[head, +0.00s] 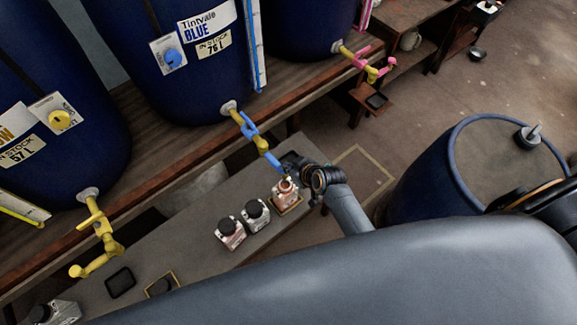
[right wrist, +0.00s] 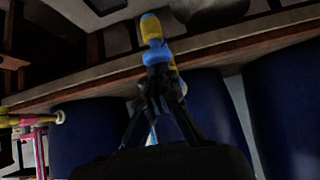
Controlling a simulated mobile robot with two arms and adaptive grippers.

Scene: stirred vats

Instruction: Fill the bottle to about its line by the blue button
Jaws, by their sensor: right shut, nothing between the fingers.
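The bottle (head: 285,194), small with an orange-brown neck and no cap showing, stands upright on a yellow-edged square below the blue tap (head: 262,143). Its level and line are too small to read. The blue button (head: 173,57) is on a plate on the front of the Tintvale Blue vat (head: 196,92). My right gripper (head: 288,162) is shut and empty, close beside the tap's spout and above the bottle. In the right wrist view, the shut fingers (right wrist: 160,92) are right by the blue and yellow tap (right wrist: 153,38); contact is unclear. My left gripper is not in view.
Two black-capped bottles (head: 243,224) stand left of the open bottle on the grey bench (head: 190,250). A yellow tap (head: 100,235) and a pink-handled tap (head: 372,68) project from neighbouring vats. A blue drum (head: 432,180) stands to the right.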

